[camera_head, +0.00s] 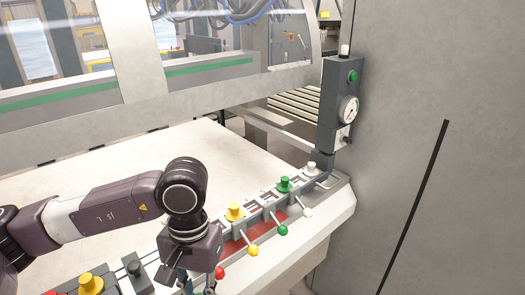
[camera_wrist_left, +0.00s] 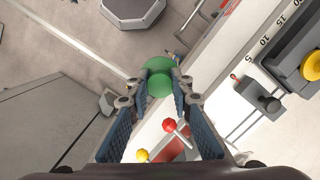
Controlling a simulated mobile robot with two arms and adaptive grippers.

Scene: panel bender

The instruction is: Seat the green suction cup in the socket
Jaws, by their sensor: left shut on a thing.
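My left gripper (camera_head: 187,285) hangs over the front rail at the bottom of the head view, cut off by the frame edge. In the left wrist view, my left gripper (camera_wrist_left: 160,90) is shut on a round green suction cup (camera_wrist_left: 160,76) at its fingertips. In the head view the held cup is mostly hidden. Another green cup (camera_head: 284,184) stands upright on the grey rail, between a yellow cup (camera_head: 235,211) and a white cup (camera_head: 311,168). I cannot make out the empty socket; my arm covers part of the rail. My right gripper is not in view.
Ball-ended levers stick out along the rail: red (camera_head: 220,272), yellow (camera_head: 253,251), green (camera_head: 282,230) and white (camera_head: 307,212). A gauge post (camera_head: 339,105) stands at the rail's far end. The pale table (camera_head: 130,170) behind is clear.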

